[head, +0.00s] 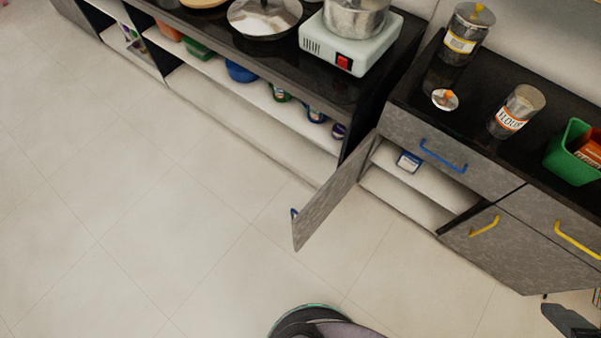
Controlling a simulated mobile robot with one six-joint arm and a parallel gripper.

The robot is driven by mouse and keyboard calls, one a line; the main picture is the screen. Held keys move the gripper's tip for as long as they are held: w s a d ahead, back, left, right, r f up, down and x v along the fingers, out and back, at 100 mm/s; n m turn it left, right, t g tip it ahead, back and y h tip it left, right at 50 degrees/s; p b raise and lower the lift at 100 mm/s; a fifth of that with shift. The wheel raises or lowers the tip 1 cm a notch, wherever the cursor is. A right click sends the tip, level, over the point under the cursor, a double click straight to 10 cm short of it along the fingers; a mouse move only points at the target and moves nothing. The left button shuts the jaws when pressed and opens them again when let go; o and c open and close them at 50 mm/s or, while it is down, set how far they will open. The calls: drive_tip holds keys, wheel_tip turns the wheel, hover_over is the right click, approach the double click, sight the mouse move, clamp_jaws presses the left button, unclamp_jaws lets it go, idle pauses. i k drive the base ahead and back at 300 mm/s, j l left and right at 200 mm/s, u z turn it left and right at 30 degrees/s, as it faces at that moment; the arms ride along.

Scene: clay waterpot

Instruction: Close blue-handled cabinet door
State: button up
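The grey cabinet door (330,203) stands wide open, swung out from the left side of its cabinet over the floor. Its blue handle (293,214) shows only as a small piece at the door's free edge, mostly hidden behind the panel. The open cabinet (405,198) shows pale shelves, with a small blue-and-white box (409,162) on the upper one. I cannot make out my gripper in this view. A dark rounded part of my own body shows at the bottom edge, apart from the door.
A drawer with a blue handle (443,156) sits above the opening, shut. A yellow-handled door (520,252) is beside it. A dark shape (570,319) at the lower right is unclear. Open shelves (235,95) run along the upper left. The tiled floor (140,220) is clear.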

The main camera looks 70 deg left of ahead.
sight(307, 222)
drive_tip(key=k+j+u, duration=0.15)
drive_tip(key=j, duration=0.25)
drive_tip(key=k+j+u, duration=0.1)
drive_tip(key=j, duration=0.3)
drive_tip(key=k+j+u, duration=0.15)
drive_tip(key=j, duration=0.25)
drive_tip(key=k+j+u, duration=0.1)
drive_tip(key=k+j, duration=0.15)
drive_tip(key=j, duration=0.2)
drive_tip(key=k+j+u, duration=0.15)
drive_tip(key=j, duration=0.3)
drive_tip(key=i+j, duration=0.1)
drive_tip(key=i+z, duration=0.1)
